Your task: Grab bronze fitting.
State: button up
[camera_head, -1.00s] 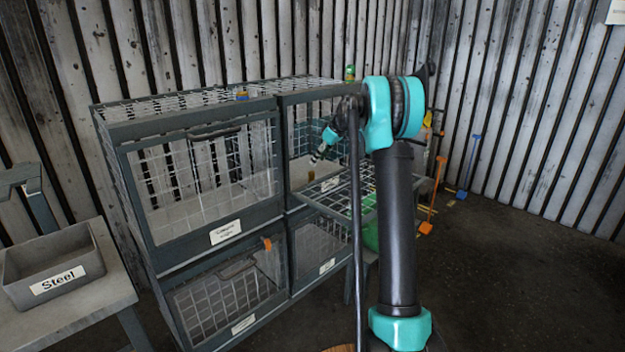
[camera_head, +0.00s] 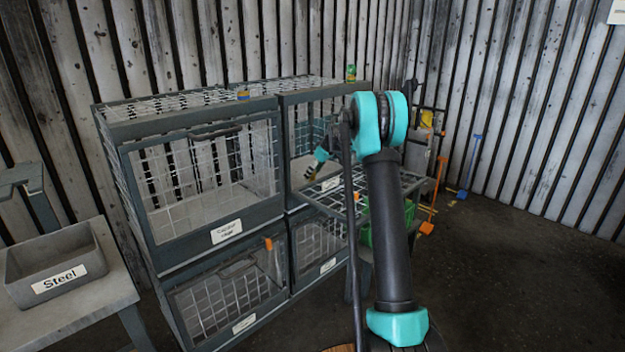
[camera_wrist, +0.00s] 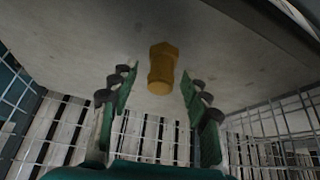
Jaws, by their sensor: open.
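The bronze fitting (camera_wrist: 162,70) is a yellow-gold piece with a hexagonal end. In the wrist view it lies on the pale floor of a wire cage compartment, ahead of the fingertips and between their lines. My gripper (camera_wrist: 157,88) is open, with one finger on each side of the fitting and a gap to both. Whether the fingertips reach level with it is hard to tell. In the head view my gripper (camera_head: 314,172) is inside the upper right cage compartment, partly hidden by the mesh and my arm. I cannot make out the fitting there.
The cage rack (camera_head: 202,130) has wire mesh walls close around my gripper. A mesh door (camera_head: 330,196) hangs open at the compartment's front. A grey bin marked Steel (camera_head: 58,268) sits on a bench at left.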

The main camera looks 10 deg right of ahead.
jog(key=shift+c, duration=0.6)
grip_shut()
jog(key=shift+r, duration=0.1)
